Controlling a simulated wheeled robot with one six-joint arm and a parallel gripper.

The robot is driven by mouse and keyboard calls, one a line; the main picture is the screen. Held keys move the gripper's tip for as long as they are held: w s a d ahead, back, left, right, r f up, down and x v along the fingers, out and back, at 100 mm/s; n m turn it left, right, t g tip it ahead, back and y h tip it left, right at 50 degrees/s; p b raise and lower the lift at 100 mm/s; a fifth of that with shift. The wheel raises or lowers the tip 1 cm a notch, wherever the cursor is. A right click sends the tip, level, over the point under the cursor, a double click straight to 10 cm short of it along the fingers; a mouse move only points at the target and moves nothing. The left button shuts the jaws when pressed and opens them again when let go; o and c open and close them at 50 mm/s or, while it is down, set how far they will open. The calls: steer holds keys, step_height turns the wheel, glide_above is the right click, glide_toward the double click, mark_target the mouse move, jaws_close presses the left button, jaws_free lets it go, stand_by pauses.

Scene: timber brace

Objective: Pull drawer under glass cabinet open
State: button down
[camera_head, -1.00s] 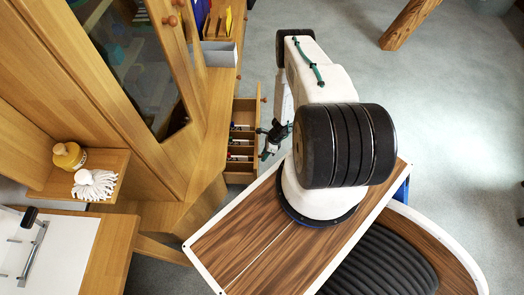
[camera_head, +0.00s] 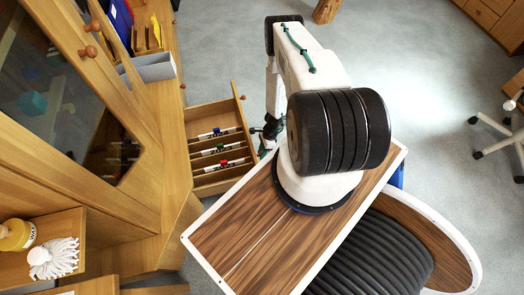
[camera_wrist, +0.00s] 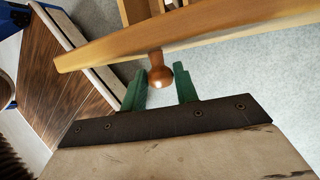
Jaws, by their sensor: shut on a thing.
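The wooden drawer (camera_head: 232,112) under the glass cabinet (camera_head: 62,100) stands well out in the head view, with several slots and whiteboard markers (camera_head: 221,149) inside. In the wrist view its front edge (camera_wrist: 215,35) crosses the top. A round wooden knob (camera_wrist: 160,74) sits between the green fingers of my gripper (camera_wrist: 160,90), which is shut on it. In the head view my gripper (camera_head: 268,131) is at the drawer front, partly hidden by my arm.
A grey tray (camera_head: 149,69) stands on the ledge behind the drawer. A small shelf at lower left holds a yellow jar (camera_head: 15,236) and a white mop-like item (camera_head: 54,258). A white-legged chair (camera_head: 497,130) is at far right. The grey floor right of my arm is mostly clear.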

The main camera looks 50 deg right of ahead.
steer(key=shift+s+d, duration=0.3)
steer(key=shift+d, duration=0.05)
steer(key=c, duration=1.1)
jaws_free()
steer(key=shift+o, duration=0.2)
steer(key=v, duration=0.7)
steer(key=shift+d+r, duration=0.2)
steer(key=shift+r, duration=0.15)
